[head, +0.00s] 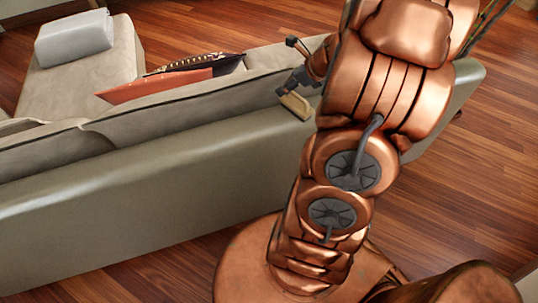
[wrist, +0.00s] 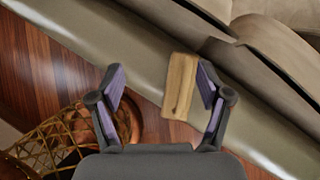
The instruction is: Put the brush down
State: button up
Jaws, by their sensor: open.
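The brush (wrist: 180,87) shows in the wrist view as a light wooden block. It lies between my open fingers, close to the right finger, with a gap on the left. In the head view the brush (head: 295,105) shows at the back of the grey sofa (head: 150,190), just below my gripper (head: 297,80). In the wrist view my gripper (wrist: 160,72) is open, its two purple-lined fingers spread wide. I cannot tell whether the brush touches the right finger or rests fully on the sofa back. No bristles are visible.
An orange cushion (head: 155,86) and a dark patterned cushion lie on the sofa. A folded grey blanket (head: 74,38) lies at its far end. A gold wire basket (wrist: 55,145) stands at lower left in the wrist view. Wooden floor (head: 470,140) is clear on the right.

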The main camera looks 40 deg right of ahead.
jog(key=s+a+r+n+g+y, duration=0.25)
jog(key=a+n, duration=0.55)
jog(key=a, duration=0.5)
jog(key=s+a+r+n+g+y, duration=0.15)
jog(key=a+r+n, duration=0.25)
jog(key=a+n, duration=0.6)
jog(key=s+a+r+n+g+h, duration=0.1)
jog(key=s+a+n+g+h, duration=0.1)
jog(key=s+n, duration=0.5)
jog(key=s+a+r+n+g+h, duration=0.1)
jog(key=s+a+n+g+h, duration=0.2)
jog(key=s+n, duration=0.4)
jog(key=s, duration=0.5)
jog(key=shift+s+a+n, duration=0.3)
jog(key=shift+s+a, duration=0.05)
jog(key=shift+d+r, duration=0.1)
